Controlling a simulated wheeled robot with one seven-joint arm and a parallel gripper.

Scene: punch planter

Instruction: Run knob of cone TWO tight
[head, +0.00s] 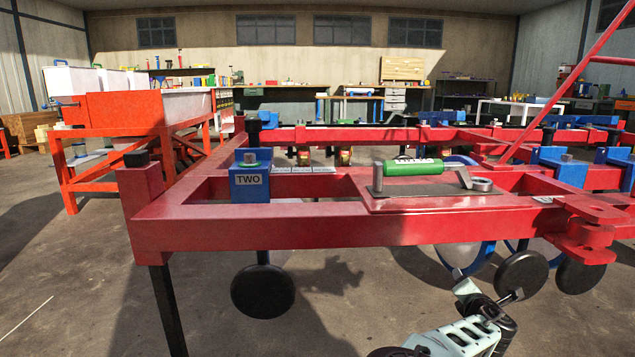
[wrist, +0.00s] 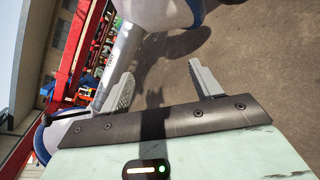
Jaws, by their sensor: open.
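A blue block labelled TWO (head: 250,181) sits on the red frame's near left part. A small greenish-grey knob (head: 251,159) stands on its top. A black round disc (head: 263,291) hangs on a rod below it. My arm is low at the bottom right in the head view, well right of the TWO block and below the frame. In the wrist view my gripper (wrist: 161,70) is open, its two grey fingers spread apart with nothing held. The TWO block cannot be made out in the wrist view.
The red frame (head: 340,227) spans the middle. A green cylinder (head: 413,167) and a grey wrench-like tool (head: 474,181) lie on its dark plate. More black discs (head: 522,274) hang near my arm. An orange stand (head: 112,170) is at left. Floor (head: 70,285) is clear at front left.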

